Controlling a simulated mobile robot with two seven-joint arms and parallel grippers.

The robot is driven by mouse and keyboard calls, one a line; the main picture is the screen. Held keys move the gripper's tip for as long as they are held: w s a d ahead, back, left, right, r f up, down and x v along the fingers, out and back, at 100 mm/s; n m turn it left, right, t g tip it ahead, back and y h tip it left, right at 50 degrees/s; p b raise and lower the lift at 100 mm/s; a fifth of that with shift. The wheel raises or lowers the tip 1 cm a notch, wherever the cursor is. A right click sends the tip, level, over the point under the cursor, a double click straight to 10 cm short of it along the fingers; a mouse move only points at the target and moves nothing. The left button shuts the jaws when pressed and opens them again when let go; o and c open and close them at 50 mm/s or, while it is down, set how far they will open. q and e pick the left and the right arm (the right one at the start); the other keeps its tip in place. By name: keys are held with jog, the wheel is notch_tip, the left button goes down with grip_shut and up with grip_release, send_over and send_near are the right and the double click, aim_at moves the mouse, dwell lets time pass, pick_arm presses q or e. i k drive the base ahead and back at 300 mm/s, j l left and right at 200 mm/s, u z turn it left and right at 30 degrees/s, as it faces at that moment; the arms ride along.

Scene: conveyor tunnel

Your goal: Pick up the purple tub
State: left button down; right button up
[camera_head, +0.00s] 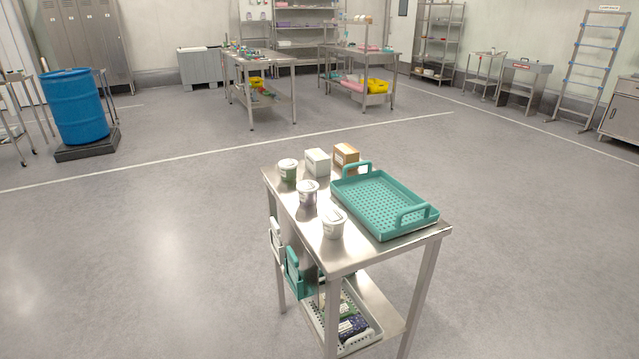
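Three small lidded tubs stand upright in a slanting row along the left side of a steel table (350,254). The middle tub (307,194) has a pale lid and a dark greyish, perhaps purple, band; its exact colour is hard to tell. The tub behind it (288,171) has a green band. The front tub (333,224) looks white to pale grey. The tubs stand close together with small gaps. Neither of my grippers shows in the head view.
A teal perforated tray (385,203) with two raised handles fills the table's right side. A white box (317,162) and a brown box (346,157) stand at the back. A lower shelf holds a pale basket (361,317). Open floor surrounds the table.

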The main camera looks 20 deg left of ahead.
aim_at(306, 190)
jog(key=i+j+z, duration=0.2)
jog(key=i+j, duration=0.15)
jog(key=j, duration=0.25)
jog(key=i+j+z, duration=0.15)
jog(key=j, duration=0.2)
jog(key=i+j+z, duration=0.1)
jog(key=j, duration=0.2)
jog(key=i+j+z, duration=0.1)
jog(key=j, duration=0.25)
jog(key=i+j+z, duration=0.1)
jog(key=j+z, duration=0.35)
jog(key=j, duration=1.25)
